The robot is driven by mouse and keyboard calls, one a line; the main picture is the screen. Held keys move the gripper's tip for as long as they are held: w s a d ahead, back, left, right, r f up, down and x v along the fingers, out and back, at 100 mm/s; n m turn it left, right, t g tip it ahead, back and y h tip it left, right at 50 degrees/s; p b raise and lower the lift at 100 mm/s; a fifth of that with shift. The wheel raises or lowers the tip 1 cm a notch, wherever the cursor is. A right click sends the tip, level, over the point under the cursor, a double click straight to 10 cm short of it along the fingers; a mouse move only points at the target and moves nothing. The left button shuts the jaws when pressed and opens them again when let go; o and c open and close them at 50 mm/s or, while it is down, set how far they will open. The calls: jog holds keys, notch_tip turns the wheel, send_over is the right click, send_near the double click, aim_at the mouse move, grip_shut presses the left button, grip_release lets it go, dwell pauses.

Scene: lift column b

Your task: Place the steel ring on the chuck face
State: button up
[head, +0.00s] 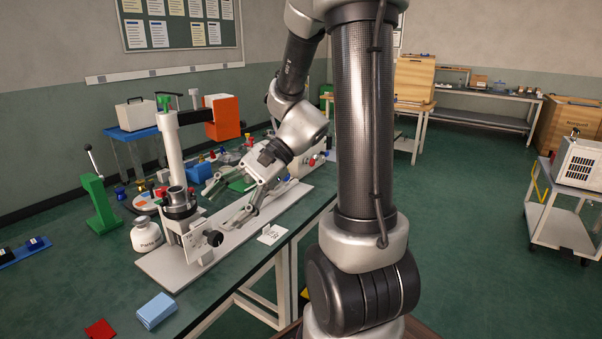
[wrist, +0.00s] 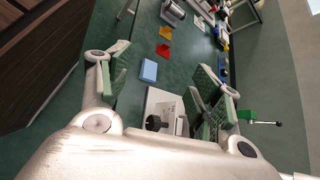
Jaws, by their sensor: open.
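The chuck (head: 180,208) is a dark, upright cylinder on a light grey stand with a black side knob, left of centre in the head view. A shiny grey ring shape shows at its top; I cannot tell whether this is the loose steel ring or part of the chuck. My gripper (head: 220,205) is to the right of the chuck, over the long pale base plate (head: 162,268). Its two green-padded fingers are wide apart in the wrist view (wrist: 160,92), with nothing held between them. The black knob (wrist: 153,122) shows low between the fingers.
A white column (head: 170,150) with a side arm rises behind the chuck. A white labelled jar (head: 146,236) and a green lever press (head: 98,204) stand to its left. A blue box (head: 157,310) and red piece (head: 100,330) lie in front, with bare bench around them.

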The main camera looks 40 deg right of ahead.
jog(key=s+d+r+n+t+h, duration=0.3)
jog(key=s+d+r+n+h, duration=0.4)
jog(key=s+d+n+h, duration=0.3)
jog(key=d+n+h, duration=0.1)
jog(key=d+n, duration=0.1)
jog(key=shift+n, duration=0.4)
